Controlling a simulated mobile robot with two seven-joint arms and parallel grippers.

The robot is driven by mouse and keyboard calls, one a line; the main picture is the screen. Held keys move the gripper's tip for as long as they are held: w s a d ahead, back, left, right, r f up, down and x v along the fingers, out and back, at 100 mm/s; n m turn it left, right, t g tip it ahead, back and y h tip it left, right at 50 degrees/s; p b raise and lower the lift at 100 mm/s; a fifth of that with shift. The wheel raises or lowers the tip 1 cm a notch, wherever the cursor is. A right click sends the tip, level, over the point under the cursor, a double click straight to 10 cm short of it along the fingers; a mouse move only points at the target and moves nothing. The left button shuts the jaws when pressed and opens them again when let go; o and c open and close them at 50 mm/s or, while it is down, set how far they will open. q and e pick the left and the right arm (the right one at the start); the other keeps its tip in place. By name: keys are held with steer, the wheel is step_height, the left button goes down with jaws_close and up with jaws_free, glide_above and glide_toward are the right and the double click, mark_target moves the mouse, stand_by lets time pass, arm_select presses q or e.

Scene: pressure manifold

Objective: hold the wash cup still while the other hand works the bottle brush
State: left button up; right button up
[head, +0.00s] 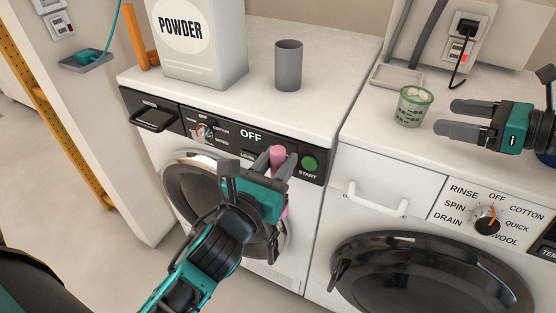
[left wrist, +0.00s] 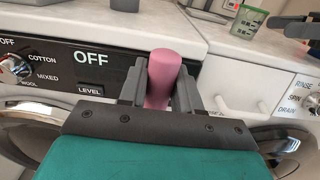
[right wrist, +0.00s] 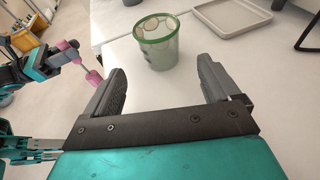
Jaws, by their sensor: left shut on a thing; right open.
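The wash cup, a clear cup with a green rim (head: 412,106), stands upright on the right machine's white top. Pale rounded shapes show inside it. My right gripper (head: 448,118) is open and empty, to the right of the cup and apart from it. In the right wrist view the cup (right wrist: 157,45) stands ahead, between the finger directions. My left gripper (head: 277,166) is shut on a pink rod-like thing (left wrist: 162,78), apparently the bottle brush, in front of the left machine's panel. Its pink end (right wrist: 94,78) also shows in the right wrist view; its middle is hidden by the fingers.
A grey cylinder (head: 288,66) and a white POWDER box (head: 196,45) stand on the left machine. A shallow tray (head: 397,77) lies behind the cup. A cable hangs from the wall socket (head: 467,28). The right machine's top before the cup is clear.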

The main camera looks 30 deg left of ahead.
mark_target(426, 112)
arm_select(q)
step_height(426, 112, down, 4)
steer(key=b, duration=0.3)
steer(key=shift+f, duration=0.1)
arm_select(e)
steer(key=x, duration=0.4)
steer(key=shift+f, duration=0.3)
arm_select(q)
step_height(426, 112, up, 3)
steer(key=shift+f+p, duration=0.2)
steer(key=shift+p, duration=0.9)
arm_select(e)
steer(key=a, duration=0.2)
steer(key=shift+w+a, duration=0.35)
steer(key=shift+w, duration=0.05)
steer(key=shift+w+a+f, duration=0.2)
steer(key=shift+a+f, duration=0.05)
steer(key=shift+a, duration=0.2)
steer(key=c, duration=0.8)
